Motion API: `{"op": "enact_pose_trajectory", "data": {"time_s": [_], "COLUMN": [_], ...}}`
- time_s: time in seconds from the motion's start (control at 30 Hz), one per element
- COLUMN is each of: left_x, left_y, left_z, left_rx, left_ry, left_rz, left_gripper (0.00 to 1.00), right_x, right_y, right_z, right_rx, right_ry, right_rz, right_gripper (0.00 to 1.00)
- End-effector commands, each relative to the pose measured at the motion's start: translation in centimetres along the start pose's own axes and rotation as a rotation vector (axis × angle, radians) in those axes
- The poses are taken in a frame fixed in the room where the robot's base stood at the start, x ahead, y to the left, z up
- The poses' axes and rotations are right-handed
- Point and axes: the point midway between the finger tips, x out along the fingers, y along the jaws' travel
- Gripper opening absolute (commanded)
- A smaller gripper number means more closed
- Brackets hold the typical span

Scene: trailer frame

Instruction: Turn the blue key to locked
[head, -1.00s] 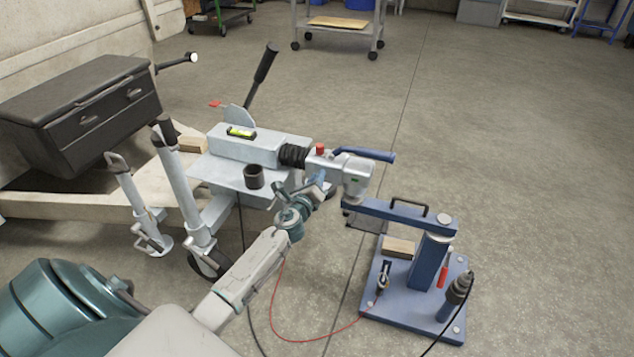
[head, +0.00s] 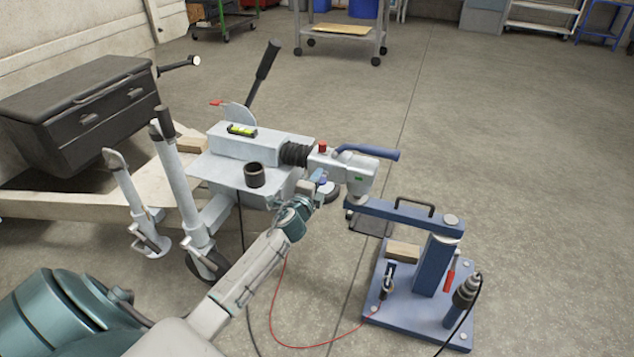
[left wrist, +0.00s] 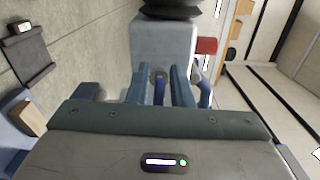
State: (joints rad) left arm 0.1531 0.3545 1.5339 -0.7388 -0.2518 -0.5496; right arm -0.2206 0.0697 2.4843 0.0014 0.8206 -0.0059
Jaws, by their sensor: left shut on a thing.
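My left gripper (head: 318,188) is at the near side of the grey coupling head (head: 357,175). In the left wrist view, its two blue-grey fingers (left wrist: 159,92) close around the blue key (left wrist: 159,91). The key stands out from a dark round lock (left wrist: 158,74) on the coupling's pale side (left wrist: 165,42). In the head view, a small blue patch by the fingertips may be the key, and the lock is hidden by the gripper. I cannot read the key's turn angle against any marking. My right gripper is out of view.
The blue coupling handle (head: 367,152) and a red cap (head: 322,147) sit on top of the coupling. A blue stand (head: 402,215) holds the coupling's front end. A red cable (head: 273,315) lies on the floor. A black cup (head: 254,175) stands on the drawbar plate.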

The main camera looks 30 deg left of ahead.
Motion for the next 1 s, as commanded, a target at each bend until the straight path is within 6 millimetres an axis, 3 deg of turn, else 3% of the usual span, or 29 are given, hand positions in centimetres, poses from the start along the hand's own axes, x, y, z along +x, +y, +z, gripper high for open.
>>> {"op": "enact_pose_trajectory", "data": {"time_s": [0.7,0.73,0.77,1.0], "left_x": [-0.07,-0.07,-0.07,-0.03], "left_y": [0.30,0.30,0.30,0.19], "left_z": [-0.03,-0.03,-0.02,-0.01], "left_rx": [-0.073,-0.073,-0.073,-0.072], "left_ry": [0.000,0.000,0.000,0.000], "left_rz": [0.003,0.003,0.003,0.001], "left_gripper": [0.00,0.23,0.29,0.31], "right_x": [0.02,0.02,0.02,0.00], "right_y": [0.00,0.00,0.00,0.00], "right_z": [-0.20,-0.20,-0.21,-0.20], "right_rx": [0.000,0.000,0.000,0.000], "right_ry": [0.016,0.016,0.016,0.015], "right_rz": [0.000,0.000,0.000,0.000], "right_gripper": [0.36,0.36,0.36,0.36]}}
